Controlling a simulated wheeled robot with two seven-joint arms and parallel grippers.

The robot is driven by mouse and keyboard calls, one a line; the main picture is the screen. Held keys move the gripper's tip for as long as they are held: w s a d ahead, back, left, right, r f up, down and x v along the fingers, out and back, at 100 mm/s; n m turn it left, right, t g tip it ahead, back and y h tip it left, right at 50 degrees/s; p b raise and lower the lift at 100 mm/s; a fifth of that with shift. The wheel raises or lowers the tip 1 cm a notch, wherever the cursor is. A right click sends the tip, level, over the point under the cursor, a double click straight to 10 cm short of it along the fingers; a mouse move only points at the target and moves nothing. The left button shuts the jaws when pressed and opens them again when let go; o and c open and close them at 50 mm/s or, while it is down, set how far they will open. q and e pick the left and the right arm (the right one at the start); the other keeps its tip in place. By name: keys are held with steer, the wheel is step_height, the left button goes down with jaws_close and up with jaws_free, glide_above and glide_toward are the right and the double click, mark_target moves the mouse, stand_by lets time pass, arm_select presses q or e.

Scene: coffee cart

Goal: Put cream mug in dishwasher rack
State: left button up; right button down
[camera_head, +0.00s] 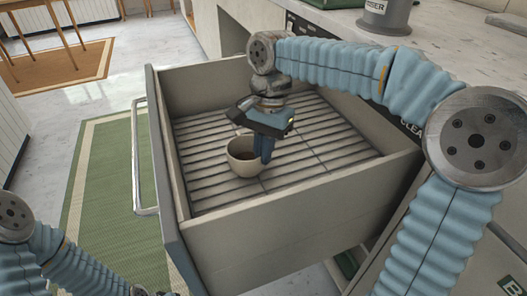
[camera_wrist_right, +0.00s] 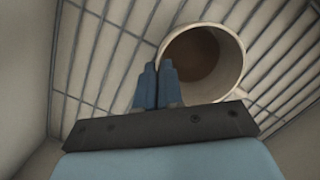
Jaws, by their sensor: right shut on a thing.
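The cream mug (camera_head: 243,158) is inside the pulled-out drawer, upright or nearly so, on or just above the slatted dishwasher rack (camera_head: 205,178). Its inside shows brown at the bottom. My right gripper (camera_head: 266,152) points down at the mug's right side and is shut on its wall. In the right wrist view the two blue fingers (camera_wrist_right: 157,85) are close together at the rim of the mug (camera_wrist_right: 232,52), with rack wires (camera_wrist_right: 95,60) behind. I cannot tell whether the mug's base touches the rack. My left arm shows at bottom left; its gripper is out of view.
The drawer's walls (camera_head: 290,215) stand around the rack, with a metal handle (camera_head: 140,160) on the left front. The rack is otherwise empty. A marble counter (camera_head: 345,30) with a grey canister (camera_head: 385,14) is behind right. A green rug (camera_head: 105,205) lies left.

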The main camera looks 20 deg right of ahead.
steer(key=c, duration=1.3)
jaws_free()
steer(key=shift+f, duration=0.1)
steer(key=r+p, duration=0.1)
steer(key=r, duration=0.3)
steer(key=d+r+p, duration=0.1)
steer(key=r, duration=0.3)
steer(key=w+r+p, duration=0.1)
steer(key=r, duration=0.3)
steer(key=shift+d+r, duration=0.1)
steer(key=shift+d, duration=0.15)
